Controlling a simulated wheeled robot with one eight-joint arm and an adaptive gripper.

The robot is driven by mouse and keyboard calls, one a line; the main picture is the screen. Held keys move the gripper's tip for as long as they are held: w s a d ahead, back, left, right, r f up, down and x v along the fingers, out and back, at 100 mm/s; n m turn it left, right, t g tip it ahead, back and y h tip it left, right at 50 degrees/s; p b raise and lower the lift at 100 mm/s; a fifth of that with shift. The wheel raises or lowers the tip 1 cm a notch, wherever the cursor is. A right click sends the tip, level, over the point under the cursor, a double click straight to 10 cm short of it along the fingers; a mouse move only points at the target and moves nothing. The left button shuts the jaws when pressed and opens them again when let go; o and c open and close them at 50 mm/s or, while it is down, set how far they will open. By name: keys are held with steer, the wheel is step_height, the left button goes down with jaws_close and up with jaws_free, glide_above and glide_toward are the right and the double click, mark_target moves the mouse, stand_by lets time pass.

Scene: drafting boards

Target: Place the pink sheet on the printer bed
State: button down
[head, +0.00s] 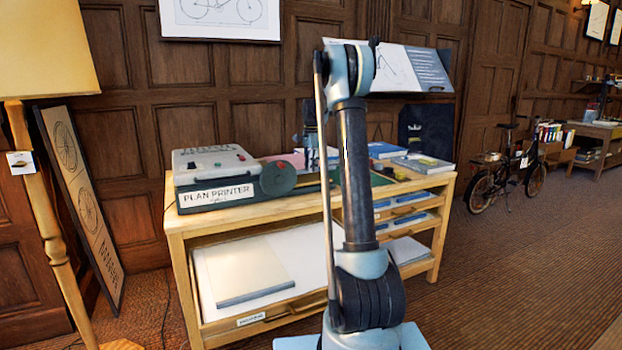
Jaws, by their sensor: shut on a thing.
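The plan printer (216,177) stands on the left end of the wooden cabinet, with a grey top, a front label and a dark round end with a reddish disc. My gripper (312,158) shows only in part, low over the cabinet top between the printer and my arm link. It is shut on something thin. A small pinkish patch shows beside it, probably the pink sheet; most of the sheet is hidden behind my arm. I cannot tell whether it touches the printer bed.
The wooden cabinet (172,216) has a large open drawer (262,318) with pale sheets. Blue books (384,150) and a folder (424,163) lie on its right end. A lamp (42,200) and a leaning board (82,205) stand left.

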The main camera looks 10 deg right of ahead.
mark_target(311, 182)
steer(key=shift+f, duration=2.3)
steer(key=c, duration=1.6)
jaws_free()
steer(key=shift+c, duration=0.2)
steer(key=shift+r, duration=0.15)
